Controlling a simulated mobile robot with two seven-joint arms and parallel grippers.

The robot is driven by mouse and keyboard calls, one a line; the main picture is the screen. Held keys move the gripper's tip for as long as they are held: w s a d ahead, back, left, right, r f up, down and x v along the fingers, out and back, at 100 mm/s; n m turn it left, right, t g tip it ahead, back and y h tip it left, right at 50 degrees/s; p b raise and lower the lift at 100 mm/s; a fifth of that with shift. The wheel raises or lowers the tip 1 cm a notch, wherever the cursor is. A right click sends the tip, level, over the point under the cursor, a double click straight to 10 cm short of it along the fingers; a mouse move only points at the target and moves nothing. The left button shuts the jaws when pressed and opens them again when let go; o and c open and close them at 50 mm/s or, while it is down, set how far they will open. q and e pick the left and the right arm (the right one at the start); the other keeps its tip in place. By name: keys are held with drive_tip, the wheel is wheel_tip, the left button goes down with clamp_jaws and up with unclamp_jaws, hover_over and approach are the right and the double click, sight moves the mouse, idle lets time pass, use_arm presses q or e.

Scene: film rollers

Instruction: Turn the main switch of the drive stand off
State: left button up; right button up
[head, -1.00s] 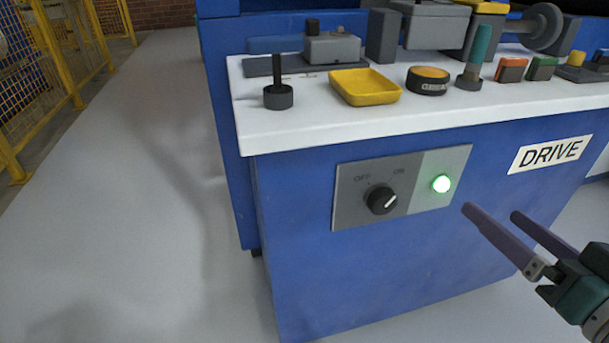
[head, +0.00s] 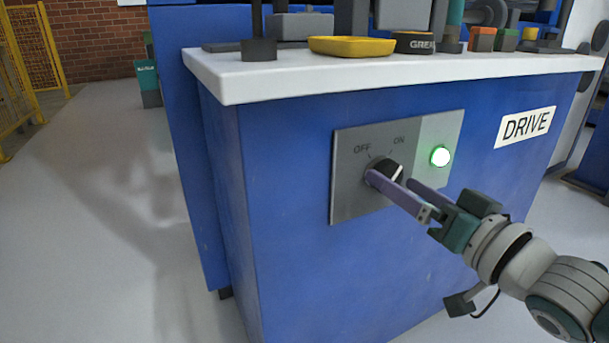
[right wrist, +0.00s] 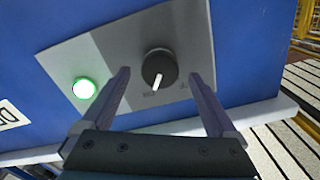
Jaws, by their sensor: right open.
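The main switch (head: 393,168) is a black rotary knob on a grey plate (head: 347,195) marked OFF and ON, on the blue front of the drive stand (head: 290,230). In the right wrist view the knob (right wrist: 160,69) shows a white pointer line, turned toward the ON side. A round lamp (head: 440,156) beside it glows green; it also shows in the right wrist view (right wrist: 83,88). My right gripper (head: 392,182) is open, its purple fingers on either side of the knob. In the head view a finger partly hides the knob. I cannot tell whether the fingers touch it. My left gripper is out of view.
A white worktop (head: 290,73) overhangs the panel and holds a yellow tray (head: 351,46), a round tin (head: 414,42) and other small items. A DRIVE label (head: 527,125) is at the right. Open floor (head: 110,200) lies at the left, with yellow fencing (head: 35,60) beyond.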

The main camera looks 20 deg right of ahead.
drive_tip(key=shift+w, duration=0.6)
drive_tip(key=c, duration=1.4)
